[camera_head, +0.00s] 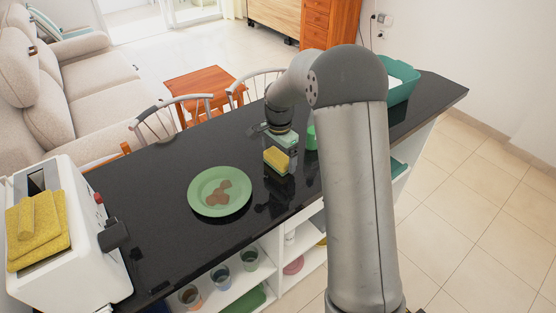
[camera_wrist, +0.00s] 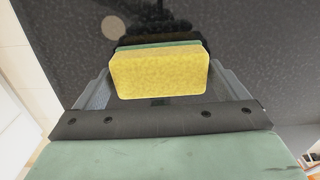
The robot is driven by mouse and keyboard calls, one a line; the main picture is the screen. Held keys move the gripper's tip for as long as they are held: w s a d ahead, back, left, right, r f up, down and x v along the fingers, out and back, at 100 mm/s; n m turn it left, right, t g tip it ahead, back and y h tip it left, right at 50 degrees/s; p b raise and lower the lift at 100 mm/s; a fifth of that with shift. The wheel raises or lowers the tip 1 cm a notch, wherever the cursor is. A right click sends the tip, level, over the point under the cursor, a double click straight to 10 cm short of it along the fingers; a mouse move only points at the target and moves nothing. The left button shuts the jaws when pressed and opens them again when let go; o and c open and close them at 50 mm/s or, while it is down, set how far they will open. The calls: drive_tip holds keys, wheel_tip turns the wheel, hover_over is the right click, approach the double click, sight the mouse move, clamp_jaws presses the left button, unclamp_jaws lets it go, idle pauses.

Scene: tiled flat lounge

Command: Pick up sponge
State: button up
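The sponge (camera_head: 276,160) is a yellow block with a green layer, seen at the end of my gripper (camera_head: 281,153) over the black counter (camera_head: 150,190). In the wrist view, the sponge (camera_wrist: 160,74) lies between the two grey fingers of my gripper (camera_wrist: 160,80). A finger meets each short end, so the gripper looks shut on it. The sponge seems a little above the counter, with a dark reflection below. My arm hides part of the counter to the right.
A green plate (camera_head: 210,205) with brown pieces lies left of the sponge. A white toaster (camera_head: 75,240) with yellow slabs stands at the near left end. A green bin (camera_head: 403,82) stands at the far right. Chairs line the far edge. The counter between plate and toaster is clear.

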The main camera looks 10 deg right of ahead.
drive_tip(key=c, duration=0.5)
drive_tip(key=shift+c, duration=0.3)
